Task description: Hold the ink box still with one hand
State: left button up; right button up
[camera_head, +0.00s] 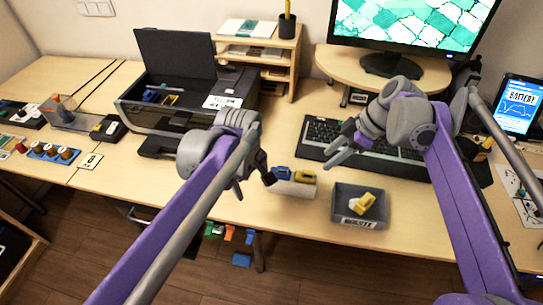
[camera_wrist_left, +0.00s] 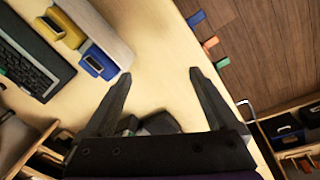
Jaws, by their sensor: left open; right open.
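The ink box (camera_head: 297,188) is a small pale box near the table's front edge, with a blue cartridge (camera_head: 281,173) and a yellow cartridge (camera_head: 304,176) at its back side. My left gripper (camera_head: 253,186) is open and empty, just left of the box and apart from it. In the left wrist view the box (camera_wrist_left: 103,28) lies at the upper left, beyond one fingertip of my open left gripper (camera_wrist_left: 161,75), with bare table between the fingers. My right gripper (camera_head: 335,153) is open and empty above the table, in front of the keyboard, right of and behind the box.
A grey tray (camera_head: 345,217) holding a yellow cartridge stands right of the box. The black printer (camera_head: 185,110) with its lid up is behind my left arm. The keyboard (camera_head: 317,140) lies behind the box. The table's front edge is close to the box.

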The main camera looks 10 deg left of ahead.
aim_at(307, 171)
pick_arm(q)
jog(key=w+d+n, duration=0.1)
jog(key=w+n, duration=0.1)
jog(key=w, duration=0.1)
jog(key=w+d+n+g, duration=0.1)
jog(key=w+n, duration=0.1)
jog(key=w, duration=0.1)
jog(key=w+d+n, duration=0.1)
jog(key=w+n, duration=0.1)
jog(key=w, duration=0.1)
jog(key=shift+r+g, duration=0.15)
jog(key=shift+g, duration=0.25)
jog(key=shift+d+f+n, duration=0.1)
jog(key=shift+f+n, duration=0.2)
jog(key=shift+f, duration=0.25)
notch_tip(307, 171, down, 10)
jog(key=shift+r, duration=0.15)
jog(key=c, duration=1.5)
grip_shut()
pick_arm(e)
jog(key=shift+o, duration=1.8)
jog(key=r, duration=0.1)
jog(key=a+r+h, duration=0.1)
jog(key=shift+a+r, duration=0.1)
jog(key=shift+r, duration=0.2)
jog(key=x, duration=1.1)
jog(key=shift+f, duration=0.45)
